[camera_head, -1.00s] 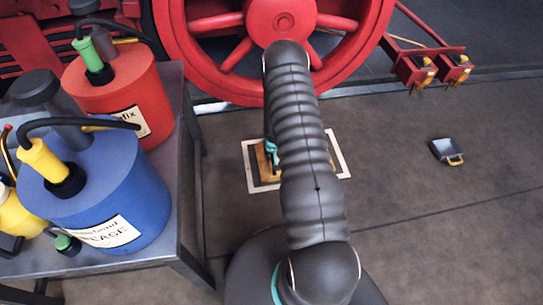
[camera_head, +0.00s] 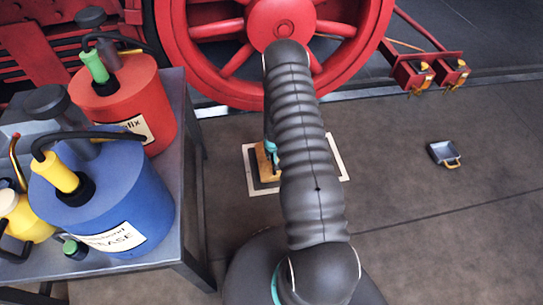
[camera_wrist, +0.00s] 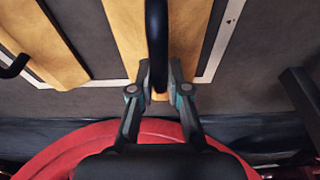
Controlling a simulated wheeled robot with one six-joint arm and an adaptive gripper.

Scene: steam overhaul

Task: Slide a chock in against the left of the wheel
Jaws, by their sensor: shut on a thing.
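The big red wheel (camera_head: 220,84) stands on its rail at the top of the head view; its rim also shows at the bottom of the wrist view (camera_wrist: 60,155). In the wrist view my gripper (camera_wrist: 160,84) is shut on the black upright handle (camera_wrist: 156,35) of a yellow-orange chock (camera_wrist: 190,35). A second yellow-orange chock (camera_wrist: 35,40) lies to the left there, apart from my fingers. In the head view my arm hides most of this; a bit of orange chock (camera_head: 264,168) shows left of it. I cannot tell whether the held chock touches the floor.
A white-bordered mat (camera_head: 249,168) lies under the chocks. A metal table (camera_head: 190,150) at left carries a red can (camera_head: 110,100), a blue can (camera_head: 125,195) and a yellow oiler (camera_head: 25,220). A small pan (camera_head: 443,152) lies on the floor at right. The floor between is clear.

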